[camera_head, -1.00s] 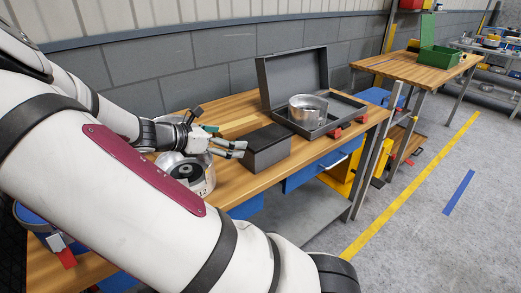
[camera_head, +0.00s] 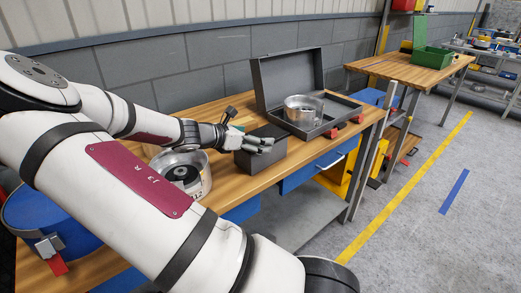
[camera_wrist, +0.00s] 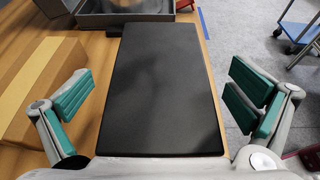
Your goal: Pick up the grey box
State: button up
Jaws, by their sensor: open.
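The grey box (camera_head: 262,158) is a closed, dark block standing near the front edge of the wooden workbench. In the wrist view its flat dark top (camera_wrist: 162,88) fills the middle. My gripper (camera_head: 258,143) is at the box in the head view. In the wrist view my gripper (camera_wrist: 162,103) is open, with one green-padded finger on the left of the box and the other on the right. A gap shows between each pad and the box. The far side of the box is hidden in the head view.
An open grey case (camera_head: 291,88) holding a metal pot (camera_head: 304,110) stands just beyond the box. A round metal container (camera_head: 190,178) stands left of it. In the wrist view a brown cardboard-like block (camera_wrist: 45,90) lies close by the left finger. A wall runs behind the bench.

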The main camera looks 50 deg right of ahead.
jog(key=shift+s+d+f, duration=0.15)
jog(key=shift+d+f, duration=0.15)
jog(key=shift+d, duration=0.35)
jog(key=c, duration=1.6)
jog(key=shift+r, duration=0.1)
